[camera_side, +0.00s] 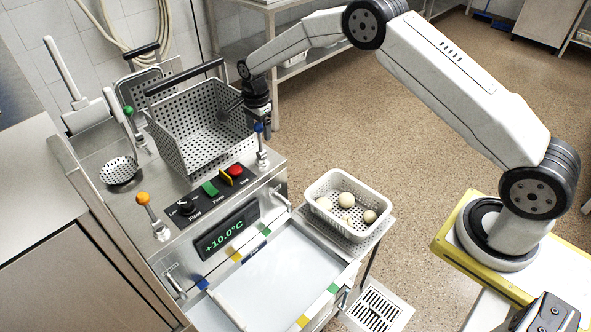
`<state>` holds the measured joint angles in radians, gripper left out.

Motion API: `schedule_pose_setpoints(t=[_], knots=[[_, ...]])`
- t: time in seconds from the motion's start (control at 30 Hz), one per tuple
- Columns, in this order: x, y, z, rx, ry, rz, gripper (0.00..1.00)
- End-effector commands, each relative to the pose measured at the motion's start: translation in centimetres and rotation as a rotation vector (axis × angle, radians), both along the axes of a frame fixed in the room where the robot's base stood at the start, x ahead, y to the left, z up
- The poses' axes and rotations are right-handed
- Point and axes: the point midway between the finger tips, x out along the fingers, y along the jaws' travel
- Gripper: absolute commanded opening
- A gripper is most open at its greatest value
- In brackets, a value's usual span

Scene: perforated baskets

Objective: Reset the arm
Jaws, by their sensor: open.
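My gripper (260,120) is small and dark in the side view. It points down beside the right wall of a perforated metal basket (190,148). The basket has a black handle bar and is tilted on top of the steel machine (120,205). I cannot tell whether my gripper touches the basket wall. Its fingers are partly lost against the dark wrist, and nothing shows held in them.
A white perforated basket (325,186) with several round pale items stands on a shelf at the right. A skimmer (119,171), an orange-knobbed lever (143,199), a blue-knobbed lever (259,130) and a green-knobbed lever (128,111) stick up around the basket. Open floor lies right.

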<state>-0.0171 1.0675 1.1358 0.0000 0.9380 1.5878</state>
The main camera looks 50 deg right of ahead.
Motion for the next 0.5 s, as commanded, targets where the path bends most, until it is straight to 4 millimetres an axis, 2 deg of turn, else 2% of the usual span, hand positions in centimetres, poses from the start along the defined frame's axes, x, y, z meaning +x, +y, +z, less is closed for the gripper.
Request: schedule_pose_setpoints(t=[0.2,0.23,0.4,0.43,0.47,0.5], knots=[[0.0,0.0,-0.01,0.0,0.0,0.0,0.82],[0.0,0.0,-0.01,0.0,0.0,0.0,0.79],[0.0,0.0,0.0,0.0,0.0,0.0,0.25],[0.0,0.0,0.01,0.0,0.0,0.0,0.16],[0.0,0.0,0.01,0.0,0.0,0.0,0.12],[0.0,0.0,0.01,0.0,0.0,0.0,0.47]])
